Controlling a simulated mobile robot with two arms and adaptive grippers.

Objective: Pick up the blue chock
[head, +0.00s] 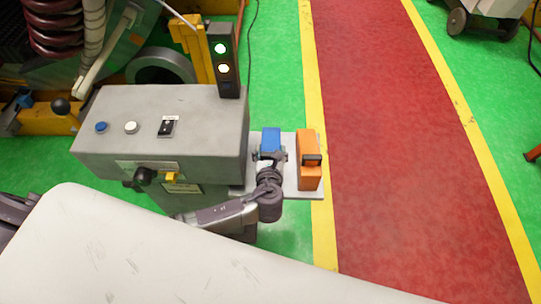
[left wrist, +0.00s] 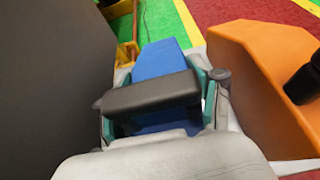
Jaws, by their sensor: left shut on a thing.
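The blue chock (head: 271,139) is on the small light shelf (head: 289,185) at the right side of the grey control box. My left gripper (head: 270,156) is at the chock's near side, shut on it. In the left wrist view the blue chock (left wrist: 160,60) shows between the two fingers of the left gripper (left wrist: 168,95), with a dark bar across its face. The chock's lower part is partly hidden by the gripper, and I cannot tell whether it still touches the shelf. My right gripper is not in view.
An orange block with a dark handle (head: 309,172) stands on the shelf just right of the chock. The grey control box (head: 165,125) with buttons is close on the left. A signal light (head: 223,60) rises behind. Beyond the shelf lies a red walkway (head: 400,140).

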